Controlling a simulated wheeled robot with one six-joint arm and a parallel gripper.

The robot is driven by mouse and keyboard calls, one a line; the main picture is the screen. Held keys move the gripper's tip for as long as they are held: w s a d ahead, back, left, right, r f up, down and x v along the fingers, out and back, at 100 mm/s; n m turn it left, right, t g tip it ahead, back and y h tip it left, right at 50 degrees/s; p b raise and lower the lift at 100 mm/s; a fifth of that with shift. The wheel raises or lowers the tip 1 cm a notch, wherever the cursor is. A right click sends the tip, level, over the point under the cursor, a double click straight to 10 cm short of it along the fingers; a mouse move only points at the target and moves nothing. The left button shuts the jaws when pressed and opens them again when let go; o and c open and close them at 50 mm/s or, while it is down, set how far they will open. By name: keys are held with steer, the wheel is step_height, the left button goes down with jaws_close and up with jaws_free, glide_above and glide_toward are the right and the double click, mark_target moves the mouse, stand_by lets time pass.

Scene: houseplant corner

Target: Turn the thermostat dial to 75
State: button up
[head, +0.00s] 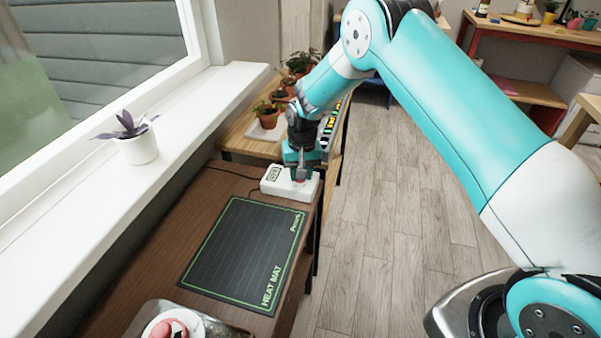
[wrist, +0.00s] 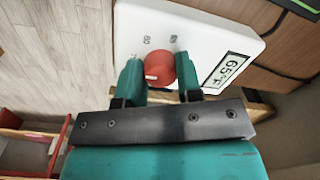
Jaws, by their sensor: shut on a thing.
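The thermostat (head: 271,187) is a white box on the brown table, beyond the heat mat. In the wrist view its white face (wrist: 200,25) carries a red dial (wrist: 160,68) and a display (wrist: 229,70) that reads 65°F. Small printed numbers stand around the dial; one looks like 80, the others are partly hidden or too small to read. My gripper (head: 301,172) is over the thermostat's right part, and in the wrist view my gripper (wrist: 159,80) has its teal fingers shut on the red dial, one on each side.
A black heat mat (head: 240,255) lies on the table in front of the thermostat. Potted plants (head: 268,115) stand behind it on a lighter table. A white-potted plant (head: 137,148) stands on the windowsill at left. A metal tray (head: 222,330) is at the near edge. Open floor lies to the right.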

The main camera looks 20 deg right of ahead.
stand_by(0.5)
steer(key=o, duration=0.9)
steer(key=shift+o, duration=0.2)
step_height(320, 180, up, 18)
steer(key=b, duration=0.1)
steer(key=shift+d+f, duration=0.25)
steer(key=shift+d, duration=0.05)
steer(key=shift+s, duration=0.1)
